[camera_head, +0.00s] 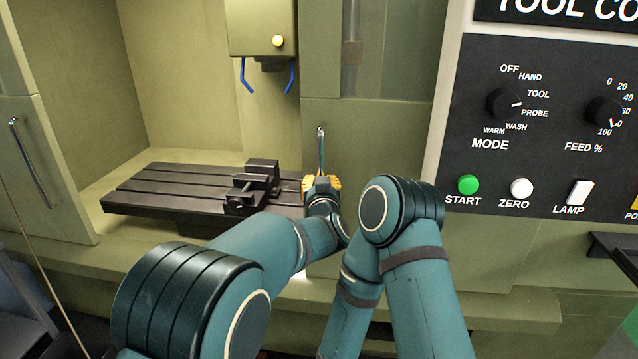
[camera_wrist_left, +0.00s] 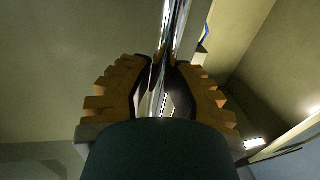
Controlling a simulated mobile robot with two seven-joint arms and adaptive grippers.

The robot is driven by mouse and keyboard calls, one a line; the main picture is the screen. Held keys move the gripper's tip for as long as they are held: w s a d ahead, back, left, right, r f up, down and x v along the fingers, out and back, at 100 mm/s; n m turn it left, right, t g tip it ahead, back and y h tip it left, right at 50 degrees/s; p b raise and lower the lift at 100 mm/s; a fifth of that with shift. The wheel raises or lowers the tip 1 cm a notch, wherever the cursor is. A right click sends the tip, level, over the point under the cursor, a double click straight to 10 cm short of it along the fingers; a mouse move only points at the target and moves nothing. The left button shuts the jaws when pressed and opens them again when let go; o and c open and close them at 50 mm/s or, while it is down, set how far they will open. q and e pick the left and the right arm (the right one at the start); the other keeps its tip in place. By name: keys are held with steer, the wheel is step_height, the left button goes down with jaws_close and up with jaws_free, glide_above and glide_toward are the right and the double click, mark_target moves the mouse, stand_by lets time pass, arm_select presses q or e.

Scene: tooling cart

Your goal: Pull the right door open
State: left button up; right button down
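The right door (camera_head: 395,125) is an olive-green panel at the right of the machine opening. Its upright metal handle (camera_head: 320,152) is near the door's left edge. My left gripper (camera_head: 321,183), with orange ridged fingers, is at the handle's lower part. In the left wrist view the handle (camera_wrist_left: 176,30) runs between the fingers (camera_wrist_left: 163,75), whose dark pads close in on both sides of it. The handle's lower end is hidden by the gripper. My right arm bends down beside the left one, and its gripper is out of view.
The left door (camera_head: 50,185) with its handle (camera_head: 28,160) stands at the far left. Between the doors, a vise (camera_head: 255,185) sits on a slotted table (camera_head: 165,190) below the spindle head (camera_head: 262,30). A control panel (camera_head: 540,170) is at the right.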

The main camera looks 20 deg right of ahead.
mark_target(321, 145)
arm_select(q)
steer(key=o, duration=0.4)
steer(key=shift+c, duration=0.2)
steer(key=shift+r, duration=0.1)
step_height(321, 145, up, 10)
steer(key=shift+f, duration=0.1)
stand_by(0.5)
